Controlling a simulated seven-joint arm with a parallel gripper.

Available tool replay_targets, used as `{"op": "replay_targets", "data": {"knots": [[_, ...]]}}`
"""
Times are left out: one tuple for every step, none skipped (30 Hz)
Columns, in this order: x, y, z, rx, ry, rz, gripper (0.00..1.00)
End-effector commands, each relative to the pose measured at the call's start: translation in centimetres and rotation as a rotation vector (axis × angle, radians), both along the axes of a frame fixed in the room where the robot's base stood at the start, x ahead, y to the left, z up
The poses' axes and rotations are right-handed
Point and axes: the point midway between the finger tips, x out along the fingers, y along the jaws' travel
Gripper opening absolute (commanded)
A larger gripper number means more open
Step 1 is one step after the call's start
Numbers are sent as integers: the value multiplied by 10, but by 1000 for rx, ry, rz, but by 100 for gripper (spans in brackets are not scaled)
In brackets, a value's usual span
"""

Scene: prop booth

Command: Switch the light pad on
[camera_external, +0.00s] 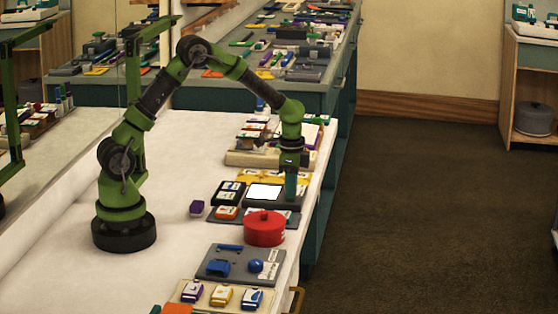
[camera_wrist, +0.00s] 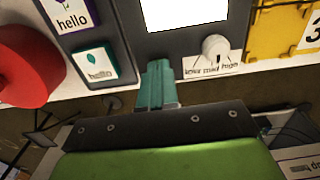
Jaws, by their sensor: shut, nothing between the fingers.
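The light pad has a bright white panel (camera_external: 264,192) in a dark grey frame; the panel also shows cut off at the top of the wrist view (camera_wrist: 185,9). A white round knob (camera_wrist: 214,47) sits on the frame above a label reading low, mid, high. My gripper (camera_external: 291,190) points down at the pad's right side in the external view. In the wrist view my gripper (camera_wrist: 157,80) has its teal fingers shut and empty, at the frame's near edge, left of the knob. I cannot tell whether they touch the pad.
A red round lidded pot (camera_external: 265,229) stands close to the pad. Cards reading hello (camera_wrist: 92,63) lie beside the pad. A yellow numbered board (camera_wrist: 283,32) is on the other side. A grey board with blue parts (camera_external: 240,263) lies nearer the camera. The white table is clear around my base.

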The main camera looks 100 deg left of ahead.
Motion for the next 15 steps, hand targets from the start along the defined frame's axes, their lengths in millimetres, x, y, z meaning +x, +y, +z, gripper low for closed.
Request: {"op": "replay_targets", "data": {"knots": [[0, 0, 4, 1, -1, 0, 0], [0, 0, 7, 1, -1, 0, 0], [0, 0, 10, 1, -1, -1, 0], [0, 0, 12, 1, -1, -2, 0], [0, 0, 15, 2, -2, -2, 0], [0, 0, 18, 2, -3, -1, 0], [0, 0, 20, 2, -3, -2, 0], [0, 0, 22, 2, -2, -2, 0], [1, 0, 25, 1, -3, -1, 0], [1, 0, 27, 2, -3, -1, 0], [1, 0, 30, 2, -3, -1, 0], [1, 0, 33, 2, -3, -1, 0], [1, 0, 35, 2, -3, -1, 0], [1, 0, 37, 3, -4, -1, 0], [1, 0, 40, 3, -3, -1, 0]]}}
